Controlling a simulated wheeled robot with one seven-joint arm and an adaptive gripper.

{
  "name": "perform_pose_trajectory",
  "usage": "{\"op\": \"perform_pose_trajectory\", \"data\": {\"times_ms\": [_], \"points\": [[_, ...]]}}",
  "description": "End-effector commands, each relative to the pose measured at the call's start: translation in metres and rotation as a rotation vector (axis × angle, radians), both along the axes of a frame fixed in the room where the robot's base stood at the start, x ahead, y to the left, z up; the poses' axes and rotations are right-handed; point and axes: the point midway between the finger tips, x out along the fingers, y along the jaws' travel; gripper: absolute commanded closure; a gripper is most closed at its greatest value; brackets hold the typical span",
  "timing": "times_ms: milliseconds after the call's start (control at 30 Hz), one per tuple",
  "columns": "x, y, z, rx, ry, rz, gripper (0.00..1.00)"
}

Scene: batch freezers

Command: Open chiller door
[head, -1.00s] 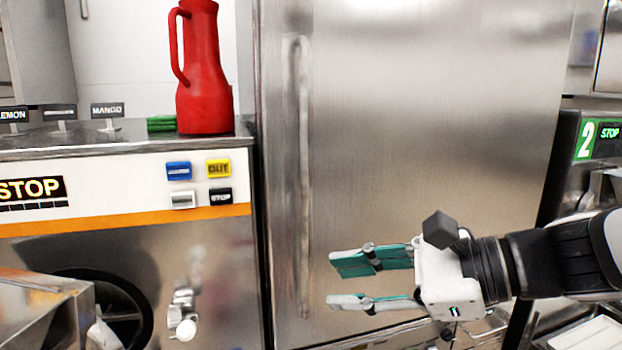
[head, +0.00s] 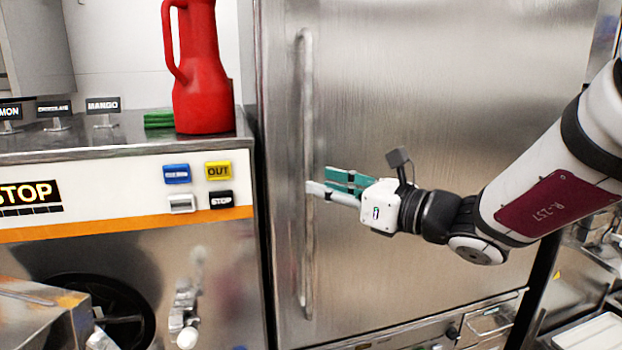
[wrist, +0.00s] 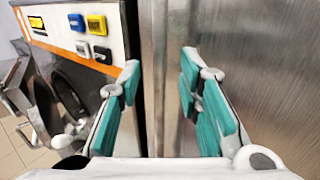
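The chiller door (head: 430,120) is a tall brushed steel panel, and it looks shut. Its long vertical handle (head: 306,110) runs along the left edge. My gripper (head: 318,182) is at about the middle height of the handle, pointing left, with its near fingertip overlapping the handle. In the wrist view my gripper (wrist: 160,80) is open, with teal-padded fingers apart. A vertical steel strip (wrist: 172,110) shows between the fingers, and I cannot tell whether either finger touches the handle.
A batch freezer (head: 125,185) with buttons and an orange stripe stands close to the left of the door. A red jug (head: 202,85) stands on its top. Steel drawers (head: 490,325) are under the door. Another machine's edge is at the right.

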Motion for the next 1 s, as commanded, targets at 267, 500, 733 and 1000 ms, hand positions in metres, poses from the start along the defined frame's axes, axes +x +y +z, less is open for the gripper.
{"op": "perform_pose_trajectory", "data": {"times_ms": [267,500,733,1000], "points": [[0.025,0.03,0.001,0.0,0.0,0.001,0.68],[0.031,0.036,0.0,-0.001,0.001,-0.001,0.68],[0.03,0.036,0.0,-0.001,0.001,-0.001,0.77],[0.03,0.036,0.0,-0.001,-0.001,0.0,1.0]]}}
